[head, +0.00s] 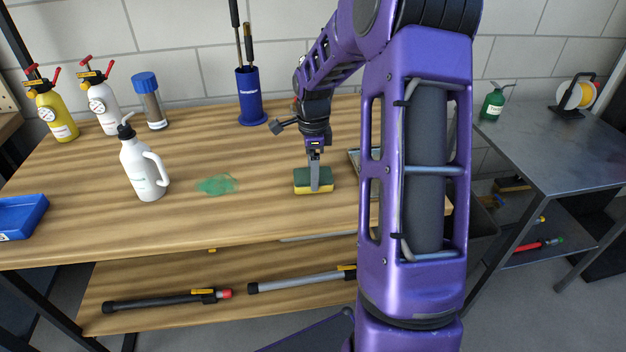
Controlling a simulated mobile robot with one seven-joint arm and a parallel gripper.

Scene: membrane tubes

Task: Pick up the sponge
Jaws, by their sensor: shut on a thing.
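The sponge (300,181) is green on top and yellow below, and it is on or just above the wooden table near its front edge. My gripper (314,186) points straight down and is shut on the sponge, with one finger showing across its near side. The other finger is hidden behind the sponge. I cannot tell whether the sponge touches the table.
A green stain (217,184) is on the table (255,221) left of the sponge. A white jug (142,165) stands further left, and a blue holder (250,97) with rods stands at the back. A tray (355,158) is partly hidden behind my arm.

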